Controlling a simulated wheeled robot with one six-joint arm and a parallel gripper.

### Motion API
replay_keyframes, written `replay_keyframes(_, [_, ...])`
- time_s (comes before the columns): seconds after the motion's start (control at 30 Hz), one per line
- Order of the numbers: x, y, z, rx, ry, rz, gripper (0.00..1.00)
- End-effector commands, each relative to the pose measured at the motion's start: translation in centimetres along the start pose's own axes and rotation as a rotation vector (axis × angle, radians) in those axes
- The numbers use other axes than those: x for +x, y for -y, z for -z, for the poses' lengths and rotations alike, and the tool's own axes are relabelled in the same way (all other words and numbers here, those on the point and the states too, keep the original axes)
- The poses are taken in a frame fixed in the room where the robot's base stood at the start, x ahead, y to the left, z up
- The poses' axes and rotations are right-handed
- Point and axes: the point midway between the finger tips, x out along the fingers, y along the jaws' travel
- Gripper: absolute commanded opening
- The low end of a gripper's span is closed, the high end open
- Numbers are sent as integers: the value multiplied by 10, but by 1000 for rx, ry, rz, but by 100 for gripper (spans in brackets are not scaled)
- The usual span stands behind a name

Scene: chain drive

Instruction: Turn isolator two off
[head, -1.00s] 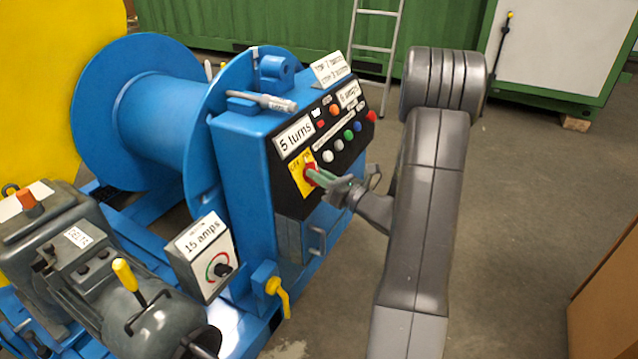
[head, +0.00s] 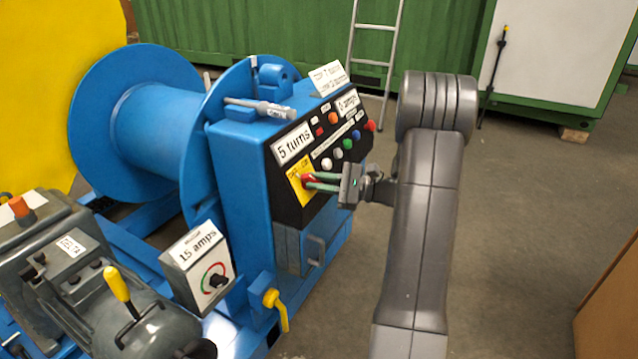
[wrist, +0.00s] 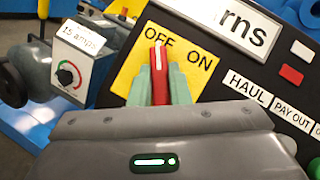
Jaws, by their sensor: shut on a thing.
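A red isolator handle (wrist: 158,85) sits on a yellow plate (wrist: 128,75) marked OFF and ON in the wrist view. Its white-marked tip points up at the word OFF. My gripper (wrist: 159,78) is shut on the handle, with a green finger on each side. In the head view, the yellow plate (head: 295,188) is at the lower left of the black panel (head: 320,158). There my gripper (head: 308,182) reaches it from the right, and the red handle (head: 307,179) shows at the fingertips. I see no number on this isolator.
The blue cabinet (head: 245,200) carries the panel, with a "5 turns" display (head: 293,144) and several coloured buttons near the handle. A "15 amps" box (head: 197,262) and a yellow lever (head: 277,305) are lower left. Open floor (head: 525,210) lies right of my arm.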

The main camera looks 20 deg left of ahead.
Motion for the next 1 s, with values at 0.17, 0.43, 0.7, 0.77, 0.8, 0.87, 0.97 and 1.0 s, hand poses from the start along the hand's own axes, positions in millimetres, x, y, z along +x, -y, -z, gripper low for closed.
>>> replay_keyframes(0.17, [0,1,0,-88,0,-62,0])
replay_keyframes(0.43, [0,1,0,-160,0,-114,0])
replay_keyframes(0.7, [0,1,0,-178,0,-126,0])
replay_keyframes(0.77, [0,1,0,-178,0,-126,0])
replay_keyframes(0.8, [0,1,0,-178,0,-126,0])
replay_keyframes(0.87, [0,1,0,-178,0,-126,0])
replay_keyframes(0.97, [0,1,0,-178,0,-126,0])
replay_keyframes(1.0, [0,1,0,-178,0,-126,22])
